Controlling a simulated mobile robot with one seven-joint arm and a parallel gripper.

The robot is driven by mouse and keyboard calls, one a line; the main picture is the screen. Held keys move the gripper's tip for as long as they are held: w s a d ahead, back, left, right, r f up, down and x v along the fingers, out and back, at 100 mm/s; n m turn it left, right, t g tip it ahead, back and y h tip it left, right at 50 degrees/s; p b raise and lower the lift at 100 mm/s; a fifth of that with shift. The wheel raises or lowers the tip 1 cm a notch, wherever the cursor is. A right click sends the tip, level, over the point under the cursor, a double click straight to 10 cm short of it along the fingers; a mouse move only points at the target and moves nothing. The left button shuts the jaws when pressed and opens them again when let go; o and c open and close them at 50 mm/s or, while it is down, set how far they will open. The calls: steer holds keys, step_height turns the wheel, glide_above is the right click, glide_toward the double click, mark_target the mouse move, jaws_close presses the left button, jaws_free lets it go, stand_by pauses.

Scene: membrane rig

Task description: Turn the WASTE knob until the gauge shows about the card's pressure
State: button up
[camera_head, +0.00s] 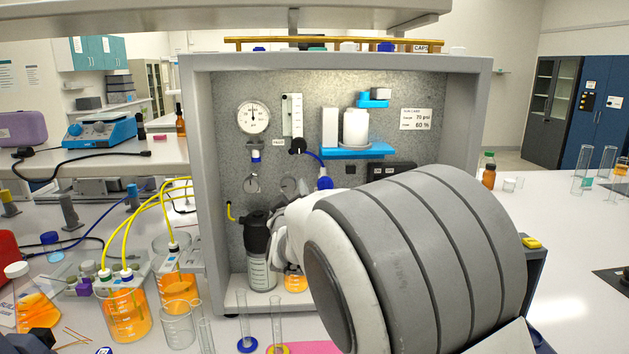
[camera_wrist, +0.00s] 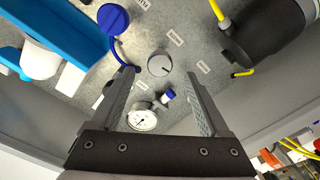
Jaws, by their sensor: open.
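The white card (camera_head: 416,119) seems to read 75 psi and 60 %. My gripper (camera_wrist: 162,78) is open, its fingers apart with the knob showing between and beyond their tips. My arm hides the lower right panel.
A blue knob (camera_wrist: 113,18) and a dark canister (camera_wrist: 268,25) with yellow tubing flank the grey knob. A blue shelf (camera_head: 357,151) carries a white bottle (camera_head: 355,127). Beakers of orange liquid (camera_head: 125,312) stand at left; a graduated cylinder (camera_head: 246,328) stands in front.

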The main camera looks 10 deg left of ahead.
mark_target(289, 181)
steer(key=p+x, duration=0.1)
steer(key=x, duration=0.8)
steer(key=shift+w, duration=0.35)
steer(key=shift+c, duration=0.3)
jaws_close()
